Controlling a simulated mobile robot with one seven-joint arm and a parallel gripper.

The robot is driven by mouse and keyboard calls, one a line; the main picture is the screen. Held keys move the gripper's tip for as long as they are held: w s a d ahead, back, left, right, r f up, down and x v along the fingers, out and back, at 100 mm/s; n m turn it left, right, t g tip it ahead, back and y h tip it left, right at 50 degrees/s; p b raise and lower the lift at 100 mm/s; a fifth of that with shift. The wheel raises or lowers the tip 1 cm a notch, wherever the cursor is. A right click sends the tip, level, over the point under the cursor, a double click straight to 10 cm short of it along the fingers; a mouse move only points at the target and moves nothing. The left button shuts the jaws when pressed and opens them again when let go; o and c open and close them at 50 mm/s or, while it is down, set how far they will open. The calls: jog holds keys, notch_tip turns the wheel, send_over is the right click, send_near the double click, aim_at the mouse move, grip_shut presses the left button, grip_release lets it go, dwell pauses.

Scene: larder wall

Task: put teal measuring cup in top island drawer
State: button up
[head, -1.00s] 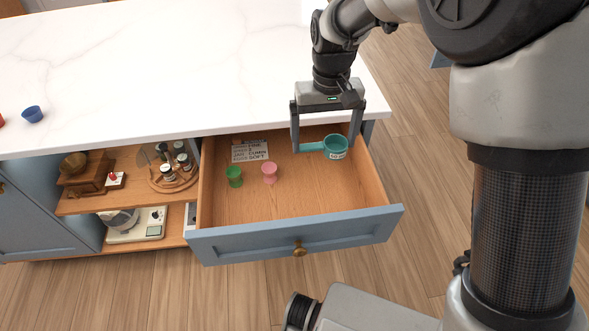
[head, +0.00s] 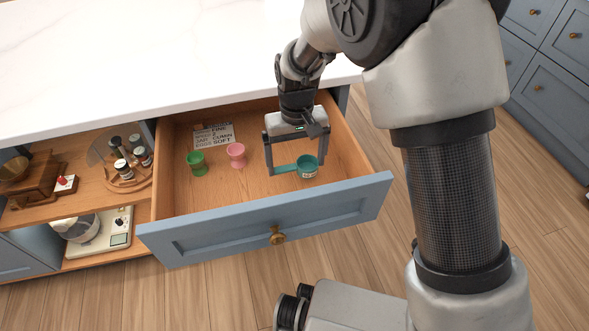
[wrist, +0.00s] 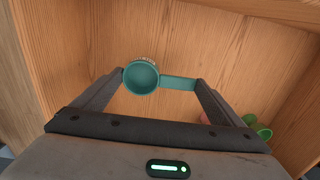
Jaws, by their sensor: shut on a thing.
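The teal measuring cup (head: 307,167) is between the fingers of my gripper (head: 295,168), inside the outline of the open top island drawer (head: 268,228). In the wrist view my gripper (wrist: 163,83) is shut on the teal measuring cup (wrist: 141,77), one finger at the cup's bowl and the other at the end of its handle. The bowl's opening faces the wrist camera. The wooden drawer floor lies beneath it; I cannot tell whether the cup touches it.
A green egg cup (head: 196,162), a pink egg cup (head: 237,155) and a printed card (head: 213,136) are in the drawer's left part. The white countertop (head: 150,60) overhangs the drawer's back. Open shelves with a spice rack (head: 125,165) are at left.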

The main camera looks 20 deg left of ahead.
aim_at(296, 166)
jog(key=shift+f+b, duration=0.3)
jog(key=shift+f, duration=1.15)
jog(key=shift+f, duration=0.15)
jog(key=o, duration=0.8)
